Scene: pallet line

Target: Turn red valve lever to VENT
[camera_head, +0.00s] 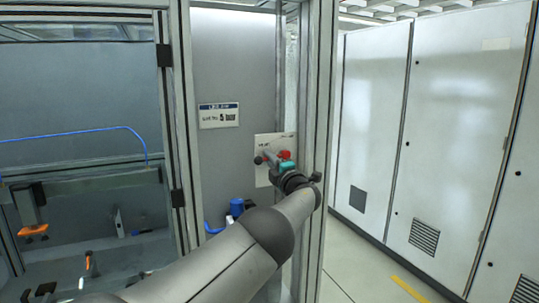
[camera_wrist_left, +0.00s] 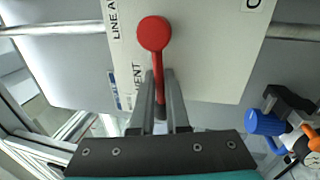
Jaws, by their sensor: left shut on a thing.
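The red valve lever (camera_wrist_left: 155,35) is mounted on a pale plate (camera_wrist_left: 205,70) in the left wrist view. Its round hub is at the top and its arm points down in the picture. My left gripper (camera_wrist_left: 160,77) is shut on the lever's arm, one finger on each side. The printed word VENT (camera_wrist_left: 137,75) is just left of the lever arm, partly covered by a finger. LINE A is printed further up on the left. In the head view the red lever (camera_head: 285,154) is partly hidden behind my left gripper (camera_head: 275,160). My right gripper is not in view.
A metal frame post (camera_head: 318,100) stands close to the right of the plate. A blue fitting (camera_wrist_left: 264,123) and a gauge (camera_wrist_left: 313,158) are below right in the wrist view. White cabinets (camera_head: 455,130) line the right side, with open floor before them.

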